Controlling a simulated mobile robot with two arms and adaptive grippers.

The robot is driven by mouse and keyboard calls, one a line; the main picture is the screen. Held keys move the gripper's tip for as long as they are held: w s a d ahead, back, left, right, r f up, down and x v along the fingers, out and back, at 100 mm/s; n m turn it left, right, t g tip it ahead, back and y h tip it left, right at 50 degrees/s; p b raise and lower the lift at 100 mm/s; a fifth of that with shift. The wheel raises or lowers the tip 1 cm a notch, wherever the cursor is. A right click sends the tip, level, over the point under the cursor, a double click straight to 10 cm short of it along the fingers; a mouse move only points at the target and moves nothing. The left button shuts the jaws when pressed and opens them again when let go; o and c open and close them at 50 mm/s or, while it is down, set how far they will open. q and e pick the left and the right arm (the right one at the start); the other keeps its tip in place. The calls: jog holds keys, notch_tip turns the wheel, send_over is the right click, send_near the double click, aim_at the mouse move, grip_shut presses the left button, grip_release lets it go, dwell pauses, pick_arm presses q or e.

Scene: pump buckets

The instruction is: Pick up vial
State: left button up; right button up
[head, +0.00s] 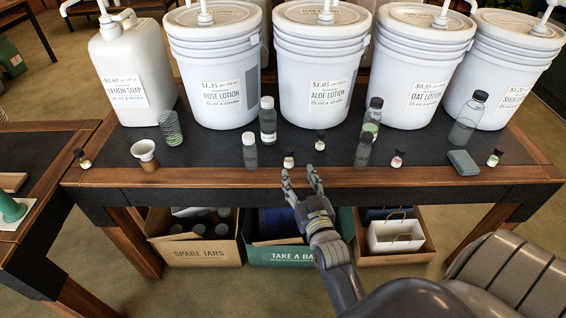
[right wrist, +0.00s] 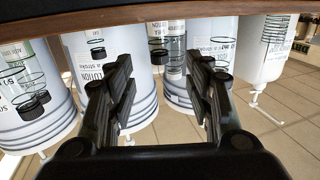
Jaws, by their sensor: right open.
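Several small dark-capped vials stand upright on the dark table top in the head view. One vial (head: 289,160) is nearest my right gripper, and another vial (head: 320,141) stands farther back. Others are a right vial (head: 398,159), a far right vial (head: 494,157) and a far left vial (head: 83,159). My right gripper (head: 300,174) is open and empty at the table's front edge, its fingers pointing toward the nearest vial, apparently without touching it. In the right wrist view the open fingers (right wrist: 159,62) have nothing clearly between them. My left gripper is out of view.
Large white pump buckets, including the aloe lotion bucket (head: 318,60), line the table's back. Taller bottles, such as a grey bottle (head: 250,150), flank the vials. The wooden front edge (head: 200,180) lies close to my gripper. Crates, including a green one (head: 285,255), sit below.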

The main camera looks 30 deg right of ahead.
aim_at(290, 155)
jog(key=x, duration=0.5)
jog(key=shift+w+d+r, duration=0.1)
jog(key=shift+w+r, duration=0.1)
jog(key=shift+w, duration=0.1)
jog(key=shift+x, duration=2.6)
jog(key=shift+s+r, duration=0.1)
jog(key=shift+r, duration=0.1)
jog(key=shift+c, duration=0.6)
grip_shut()
